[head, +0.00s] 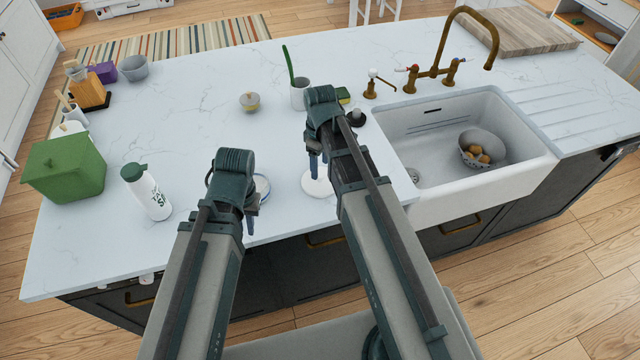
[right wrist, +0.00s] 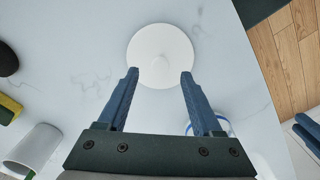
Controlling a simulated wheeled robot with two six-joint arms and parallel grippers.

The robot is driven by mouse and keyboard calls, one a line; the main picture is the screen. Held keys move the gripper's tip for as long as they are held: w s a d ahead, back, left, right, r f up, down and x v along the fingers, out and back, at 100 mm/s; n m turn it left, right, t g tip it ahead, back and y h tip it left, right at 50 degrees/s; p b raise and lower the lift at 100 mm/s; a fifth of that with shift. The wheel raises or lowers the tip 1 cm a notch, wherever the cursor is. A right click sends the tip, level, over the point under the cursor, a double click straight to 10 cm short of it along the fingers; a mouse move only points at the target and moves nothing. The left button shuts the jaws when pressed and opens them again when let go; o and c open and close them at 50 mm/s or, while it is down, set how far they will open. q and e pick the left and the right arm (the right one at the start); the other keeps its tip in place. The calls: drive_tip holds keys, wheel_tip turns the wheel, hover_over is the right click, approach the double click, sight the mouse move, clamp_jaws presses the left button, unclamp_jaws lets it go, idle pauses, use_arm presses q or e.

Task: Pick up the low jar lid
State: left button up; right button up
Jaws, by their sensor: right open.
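A white round lid (head: 317,186) with a small knob lies on the marble counter, partly hidden by my right gripper in the head view. In the right wrist view the lid (right wrist: 160,38) is seen from above, with its knob near the middle. My right gripper (head: 315,168) is over the lid. In the right wrist view my right gripper (right wrist: 160,73) is open and empty, its fingertips on either side of the lid's near part. My left gripper (head: 250,218) is over the counter by a blue-rimmed white dish (head: 263,184); its finger gap is not clear.
A sink (head: 480,190) with a bowl is at right. A cup (head: 299,94) with a green brush, a small jar (head: 249,101) and a dark round object (head: 356,118) stand behind the grippers. A white bottle (head: 150,195) and green box (head: 68,170) are at left.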

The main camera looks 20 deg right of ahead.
sight(320, 174)
wheel_tip(320, 174, down, 4)
drive_tip(key=b, duration=0.3)
drive_tip(key=shift+r, duration=0.1)
clamp_jaws()
